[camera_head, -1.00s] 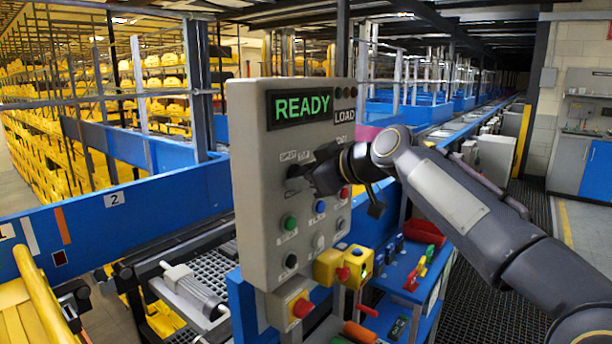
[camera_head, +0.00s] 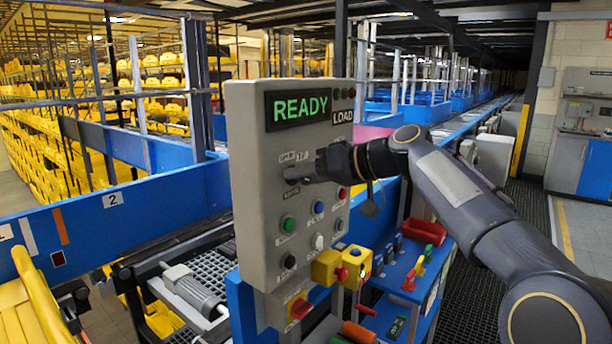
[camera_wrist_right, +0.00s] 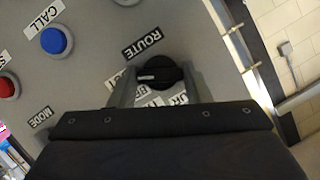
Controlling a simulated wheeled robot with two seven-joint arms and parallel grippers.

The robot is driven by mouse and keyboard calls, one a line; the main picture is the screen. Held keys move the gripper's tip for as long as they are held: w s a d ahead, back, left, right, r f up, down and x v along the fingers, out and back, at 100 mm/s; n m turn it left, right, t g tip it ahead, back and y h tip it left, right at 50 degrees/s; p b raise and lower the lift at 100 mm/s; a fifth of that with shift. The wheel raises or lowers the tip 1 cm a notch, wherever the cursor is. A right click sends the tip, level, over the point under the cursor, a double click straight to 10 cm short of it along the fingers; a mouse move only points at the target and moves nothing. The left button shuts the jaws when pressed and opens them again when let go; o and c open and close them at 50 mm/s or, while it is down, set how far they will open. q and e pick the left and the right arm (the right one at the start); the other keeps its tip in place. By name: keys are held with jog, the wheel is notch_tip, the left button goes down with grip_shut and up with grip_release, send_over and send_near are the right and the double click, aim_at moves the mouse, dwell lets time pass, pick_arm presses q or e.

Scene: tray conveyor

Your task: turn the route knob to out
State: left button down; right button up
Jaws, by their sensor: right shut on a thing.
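The route knob (camera_wrist_right: 160,73) is a round black knob with a light mark, beside the ROUTE label on the grey control panel (camera_head: 250,200). My right gripper (camera_wrist_right: 158,85) has one finger on each side of the knob in the right wrist view and is shut on it. In the head view the right gripper (camera_head: 298,178) reaches the panel from the right and hides most of the knob. The panel's display (camera_head: 300,106) reads READY, with a LOAD label beside it. My left gripper is not in view.
Coloured push buttons sit below the gripper, including a green one (camera_head: 288,224) and a blue one (camera_head: 318,207). A yellow box (camera_head: 326,266) with a red button is at the panel's lower edge. A blue shelf (camera_head: 412,290) with a red bin stands right of it.

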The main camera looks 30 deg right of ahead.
jog(key=shift+m+y, duration=0.3)
dwell(0.4)
jog(key=o, duration=1)
jog(key=b+v, duration=0.1)
jog(key=v, duration=0.7)
jog(key=shift+w, duration=0.1)
